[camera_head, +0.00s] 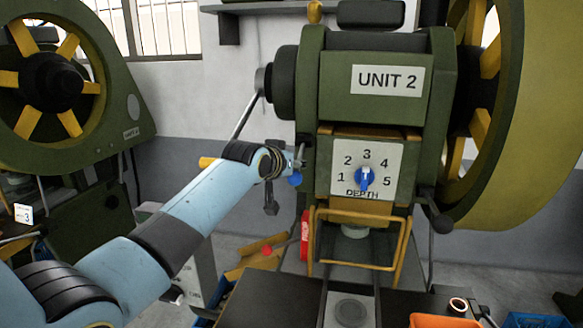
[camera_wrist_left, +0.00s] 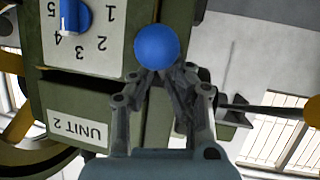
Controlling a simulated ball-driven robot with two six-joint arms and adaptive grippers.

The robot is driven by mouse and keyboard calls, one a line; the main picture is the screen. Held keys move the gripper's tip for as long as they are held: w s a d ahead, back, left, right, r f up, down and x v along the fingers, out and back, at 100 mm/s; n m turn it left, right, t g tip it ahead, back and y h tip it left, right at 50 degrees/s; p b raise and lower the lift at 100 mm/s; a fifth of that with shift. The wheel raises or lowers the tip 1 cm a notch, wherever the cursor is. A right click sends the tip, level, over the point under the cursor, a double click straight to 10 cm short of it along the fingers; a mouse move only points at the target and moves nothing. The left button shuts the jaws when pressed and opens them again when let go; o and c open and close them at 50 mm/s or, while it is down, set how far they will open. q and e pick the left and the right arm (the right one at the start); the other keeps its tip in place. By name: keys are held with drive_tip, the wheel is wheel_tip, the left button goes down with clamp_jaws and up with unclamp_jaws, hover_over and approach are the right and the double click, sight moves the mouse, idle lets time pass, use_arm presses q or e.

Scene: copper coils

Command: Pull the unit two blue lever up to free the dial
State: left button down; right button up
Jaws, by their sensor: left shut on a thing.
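The blue lever's round knob (camera_head: 295,179) shows at the left side of the unit 2 press (camera_head: 388,110), beside the dial plate. In the left wrist view, which is upside down, the blue knob (camera_wrist_left: 157,45) sits at my fingertips. My left gripper (camera_head: 298,170) is shut on it; its fingers (camera_wrist_left: 160,72) meet at the knob. The lever's shaft is mostly hidden. The blue dial (camera_head: 364,180) is on a white plate numbered 1 to 5, marked DEPTH, and also shows in the wrist view (camera_wrist_left: 73,15). My right gripper is not in view.
A yellow guard frame (camera_head: 362,218) hangs below the dial plate. A black-knobbed lever (camera_head: 440,222) is at the press's right. A large flywheel (camera_head: 540,110) stands right, another press (camera_head: 100,120) left. Orange (camera_head: 445,321) and blue (camera_head: 540,320) bins are at the lower right.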

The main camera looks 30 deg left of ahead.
use_arm(q)
drive_tip(key=shift+d+f, duration=0.15)
drive_tip(key=shift+d, duration=0.05)
drive_tip(key=c, duration=1.2)
unclamp_jaws()
drive_tip(key=shift+d, duration=0.2)
drive_tip(key=o, duration=0.3)
drive_tip(key=shift+a, duration=0.25)
drive_tip(key=v, duration=1.2)
